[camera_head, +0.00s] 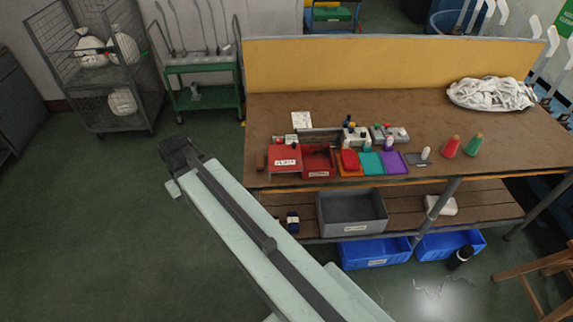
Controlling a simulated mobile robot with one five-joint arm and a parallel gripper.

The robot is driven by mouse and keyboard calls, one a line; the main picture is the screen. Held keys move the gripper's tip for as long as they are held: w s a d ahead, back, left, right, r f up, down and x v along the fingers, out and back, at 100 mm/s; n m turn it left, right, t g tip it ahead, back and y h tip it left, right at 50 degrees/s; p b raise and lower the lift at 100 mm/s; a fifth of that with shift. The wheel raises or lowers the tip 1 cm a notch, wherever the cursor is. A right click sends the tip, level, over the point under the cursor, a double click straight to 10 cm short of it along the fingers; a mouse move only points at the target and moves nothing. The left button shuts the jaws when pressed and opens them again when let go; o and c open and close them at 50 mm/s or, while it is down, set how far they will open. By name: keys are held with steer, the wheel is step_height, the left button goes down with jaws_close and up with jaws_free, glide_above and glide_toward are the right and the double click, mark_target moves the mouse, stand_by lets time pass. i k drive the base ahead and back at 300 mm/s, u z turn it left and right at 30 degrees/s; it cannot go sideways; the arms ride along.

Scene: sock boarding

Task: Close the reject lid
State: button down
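Two red box-like parts sit side by side at the front left edge of the wooden workbench (400,112). The left red part (285,153) shows a flat face with a white label. The right red part (318,158) looks like an open-topped box with a small label on its front. Which of them is the reject lid, and how far open it stands, is too small to tell. My gripper (178,155) is dark, at the end of my pale arm, left of the bench and clear of the red parts. Its fingers cannot be made out.
Coloured trays (370,163), a red cone (451,146) and a green cone (473,144) stand on the bench. A white cloth heap (491,93) lies at back right. A grey bin (352,212) sits on the lower shelf. Floor left of the bench is free before a green cart (200,65).

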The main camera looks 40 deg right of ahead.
mark_target(281, 158)
steer(key=z, duration=0.75)
steer(key=k, duration=0.2)
steer(key=u, duration=1.55)
steer(key=i, duration=1.05)
steer(key=z, duration=0.3)
steer(key=k, duration=0.85)
steer(key=z, duration=0.15)
steer(key=i, duration=0.9)
steer(key=u, duration=0.1)
